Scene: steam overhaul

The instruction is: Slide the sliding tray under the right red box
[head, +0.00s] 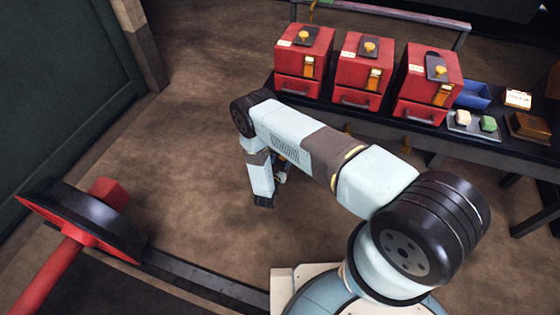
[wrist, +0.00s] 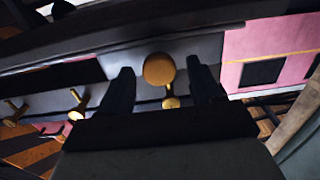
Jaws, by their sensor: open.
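In the wrist view, my gripper (wrist: 158,72) is open, with dark fingers either side of a round brass knob (wrist: 159,69) on a grey front. Contact cannot be told. In the head view my arm mostly hides the gripper.
The left box (head: 305,52) and middle box (head: 363,63) stand alongside. A blue bin (head: 474,95) and a small tray with white and green blocks (head: 472,128) lie to the right. More brass knobs (wrist: 78,97) show left in the wrist view. The floor before the bench is open.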

